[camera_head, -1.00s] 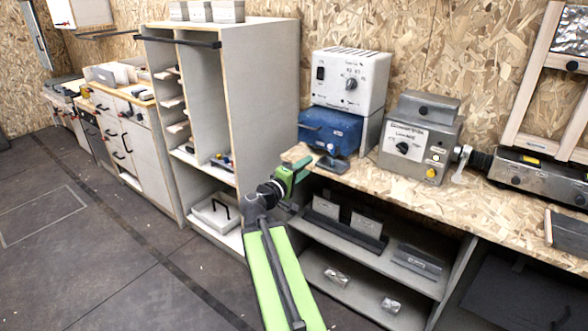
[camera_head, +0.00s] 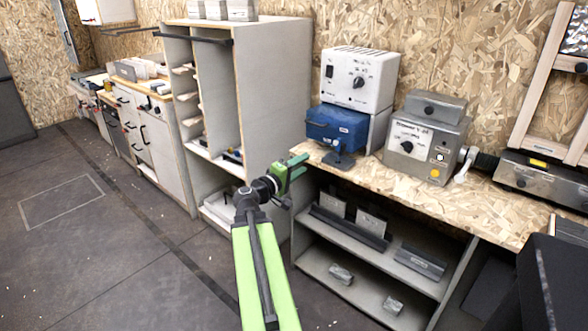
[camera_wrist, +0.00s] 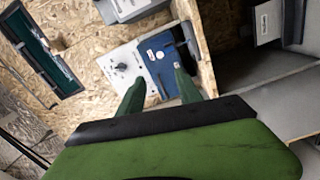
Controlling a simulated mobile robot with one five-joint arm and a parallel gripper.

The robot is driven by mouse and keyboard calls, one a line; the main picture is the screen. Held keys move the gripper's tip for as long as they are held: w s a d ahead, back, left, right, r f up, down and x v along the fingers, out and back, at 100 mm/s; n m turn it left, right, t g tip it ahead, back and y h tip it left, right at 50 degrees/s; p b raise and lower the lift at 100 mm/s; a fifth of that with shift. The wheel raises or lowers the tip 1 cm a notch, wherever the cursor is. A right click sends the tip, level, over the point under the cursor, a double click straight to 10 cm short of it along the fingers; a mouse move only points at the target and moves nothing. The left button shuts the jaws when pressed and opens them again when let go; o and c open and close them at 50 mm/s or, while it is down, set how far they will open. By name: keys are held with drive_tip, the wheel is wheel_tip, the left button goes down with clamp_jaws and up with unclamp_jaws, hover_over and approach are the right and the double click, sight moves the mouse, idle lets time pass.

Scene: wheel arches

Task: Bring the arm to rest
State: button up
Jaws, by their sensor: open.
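My green arm reaches forward from the bottom of the head view. My gripper (camera_head: 294,166) is at its end, near the left front corner of the wooden workbench (camera_head: 437,186). In the wrist view, the two dark green fingers of my gripper (camera_wrist: 158,88) stand apart with nothing held between them. Beyond them shows the blue box (camera_wrist: 160,58) beside the white control unit (camera_wrist: 122,66). Whether the fingers touch the bench edge cannot be told from the head view.
A tall open cabinet (camera_head: 272,90) stands just left of my gripper. On the bench are the blue box (camera_head: 338,124), the white control unit (camera_head: 360,78) and a grey machine (camera_head: 428,140). Shelves with metal blocks (camera_head: 341,273) lie below. The floor at left (camera_head: 110,240) is clear.

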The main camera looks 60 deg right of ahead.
drive_tip(key=shift+s+d, duration=0.15)
drive_tip(key=shift+d, duration=0.05)
drive_tip(key=w+a+n+t, duration=0.35)
drive_tip(key=w+a, duration=0.65)
drive_tip(key=w, duration=0.5)
drive_tip(key=w+a+f+t+y, duration=0.2)
drive_tip(key=w+a+f, duration=0.25)
drive_tip(key=a, duration=0.45)
drive_tip(key=w+a+f+t+y, duration=0.2)
drive_tip(key=w+a+f+y, duration=0.15)
drive_tip(key=w+a, duration=0.4)
drive_tip(key=s+a+f+g+y, duration=0.15)
drive_tip(key=a+f+y, duration=0.3)
drive_tip(key=a, duration=0.75)
drive_tip(key=s+a+f+g+y, duration=0.1)
drive_tip(key=s+a+f+y, duration=0.15)
drive_tip(key=a+f, duration=0.6)
drive_tip(key=s+a+f+g+y, duration=0.1)
drive_tip(key=a+f+y, duration=0.25)
drive_tip(key=a, duration=1.05)
wheel_tip(320, 180, up, 20)
drive_tip(key=s+a+y+p, duration=0.1)
drive_tip(key=a+p, duration=0.1)
drive_tip(key=p, duration=1.7)
drive_tip(key=shift+s+f+n+g+y, duration=0.15)
drive_tip(key=shift+n+g+y, duration=0.15)
drive_tip(key=shift+n, duration=0.05)
